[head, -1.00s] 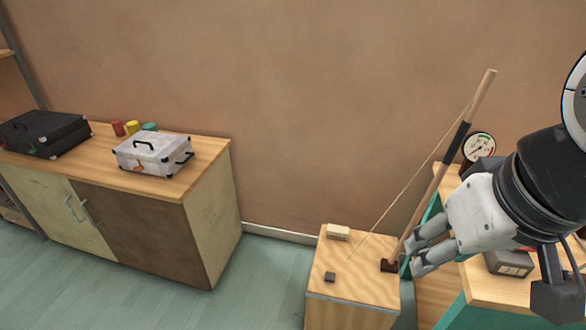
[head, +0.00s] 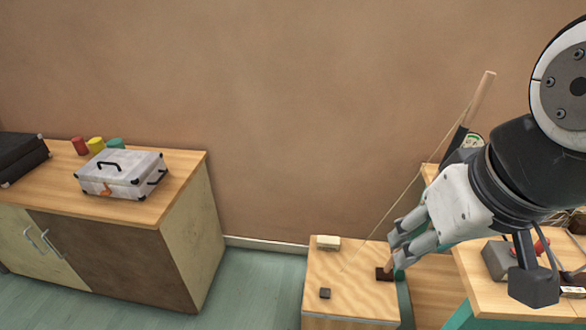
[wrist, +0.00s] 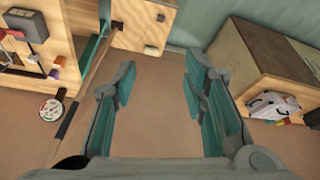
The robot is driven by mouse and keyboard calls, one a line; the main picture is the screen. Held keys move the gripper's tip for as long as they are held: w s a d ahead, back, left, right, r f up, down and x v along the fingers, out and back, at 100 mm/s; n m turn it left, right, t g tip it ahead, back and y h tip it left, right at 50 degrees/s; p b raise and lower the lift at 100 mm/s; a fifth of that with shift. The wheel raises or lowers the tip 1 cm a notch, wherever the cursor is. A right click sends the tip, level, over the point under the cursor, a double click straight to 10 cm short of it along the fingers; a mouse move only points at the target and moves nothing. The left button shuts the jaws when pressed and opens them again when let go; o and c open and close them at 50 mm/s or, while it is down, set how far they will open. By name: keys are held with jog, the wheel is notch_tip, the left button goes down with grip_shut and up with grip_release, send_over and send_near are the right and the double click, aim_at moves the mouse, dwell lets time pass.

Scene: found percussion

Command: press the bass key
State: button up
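The bass is a pale wooden box (head: 345,262) with a tall pole (head: 481,100) leaning up to the right and a thin string. On its top are a small dark block (head: 325,293) and a cream block (head: 328,243); I cannot tell which is the key. The pole's foot sits in a dark socket (head: 384,274). My gripper (head: 397,248) is at the box's right side, in front of the lower pole and hiding part of it. In the wrist view its fingers (wrist: 160,95) are spread with nothing between them; the pole (wrist: 72,118) runs outside the left finger.
A bench (head: 530,294) with a grey device (head: 497,258) and a dial stands on the right, close to my arm. A cabinet (head: 180,192) on the left carries a white case (head: 121,173), a black case (head: 22,155) and coloured cups. Floor between is clear.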

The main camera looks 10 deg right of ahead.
jog(key=shift+s, duration=0.1)
grip_shut()
dwell(1.2)
